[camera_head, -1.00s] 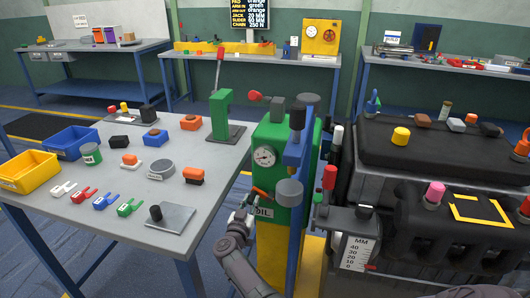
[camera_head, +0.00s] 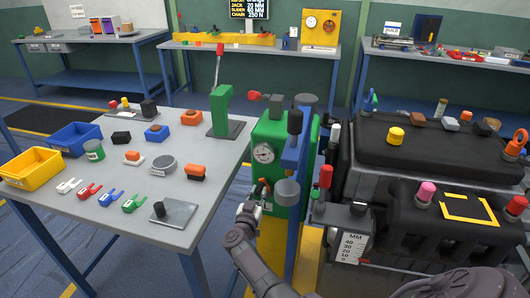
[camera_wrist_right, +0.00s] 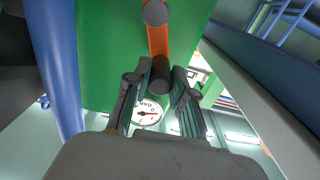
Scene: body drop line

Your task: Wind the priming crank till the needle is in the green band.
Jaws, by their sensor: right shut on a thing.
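The green pump housing (camera_head: 270,130) stands beside the blue post, with a round white gauge (camera_head: 264,153) on its face. The needle is too small to read against any green band. The crank sits low on the housing, and its orange arm (camera_wrist_right: 158,40) and dark grip (camera_wrist_right: 160,80) show in the right wrist view. My right gripper (camera_head: 254,196) is at the crank, with its fingers on either side of the grip and shut on it. The gauge also shows between the fingers in the right wrist view (camera_wrist_right: 148,116), partly hidden. My left gripper is not in view.
A grey table (camera_head: 222,160) at left carries a yellow bin (camera_head: 33,170), a blue bin (camera_head: 76,138) and several small parts. A blue post (camera_head: 293,160) stands close right of the crank. A black engine block (camera_head: 440,165) fills the right side.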

